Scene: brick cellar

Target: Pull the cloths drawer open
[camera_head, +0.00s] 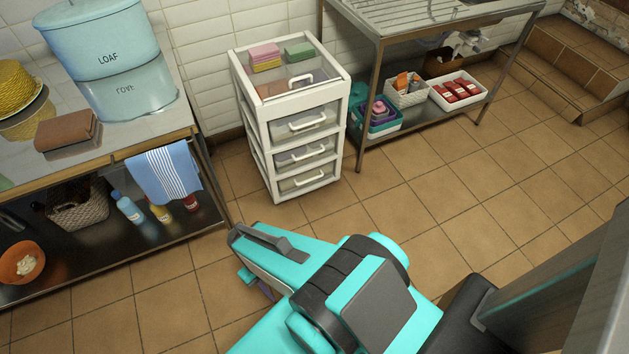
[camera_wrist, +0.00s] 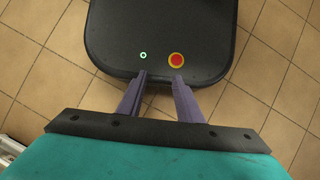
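A white drawer unit (camera_head: 257,135) with several see-through fronts and white bar handles stands against the tiled wall in the head view. No drawer visibly sticks out. No label is readable, so I cannot tell which drawer is the cloths drawer. My gripper (camera_wrist: 159,76) is open and empty in the wrist view, its purple fingers apart over my own dark base. In the head view it is mostly hidden, low and in front of the unit.
At left, a counter (camera_head: 150,125) carries a LOAF bin (camera_head: 105,55), with a striped towel (camera_head: 165,172) on its front. At right, a metal sink table (camera_head: 375,25) has tubs (camera_head: 380,120) on its lower shelf. The tiled floor (camera_head: 400,190) before the unit is clear.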

